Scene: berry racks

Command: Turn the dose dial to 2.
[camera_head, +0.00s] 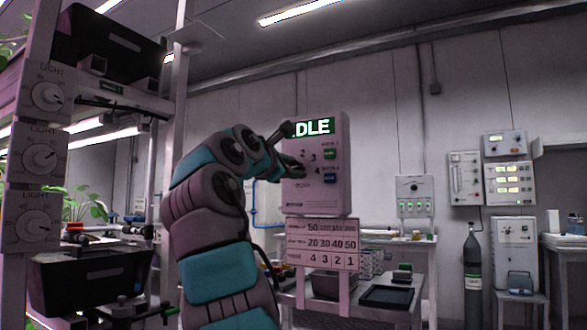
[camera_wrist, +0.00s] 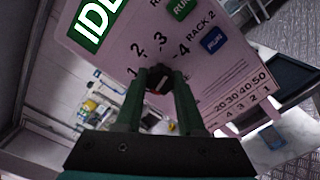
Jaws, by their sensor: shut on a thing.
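The dose dial (camera_wrist: 158,76) is a dark round knob on the front of the pale dosing box (camera_head: 316,193). The numbers 1, 2, 3 and 4 run in an arc above it in the wrist view. A small red and white mark shows on the knob, but I cannot tell which number the dial points to. My gripper (camera_wrist: 160,84) is shut on the dial, one green finger on each side. In the head view my gripper (camera_head: 289,151) is at the box's left part and hides the dial. The box's green display (camera_head: 312,128) reads IDLE, its first letter partly covered.
Green and blue rack buttons (camera_wrist: 214,42) sit right of the dial. A number chart (camera_head: 322,244) hangs below the box. A rack with several light dials (camera_head: 39,158) stands at left. A table with a black tray (camera_head: 386,297) is at lower right.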

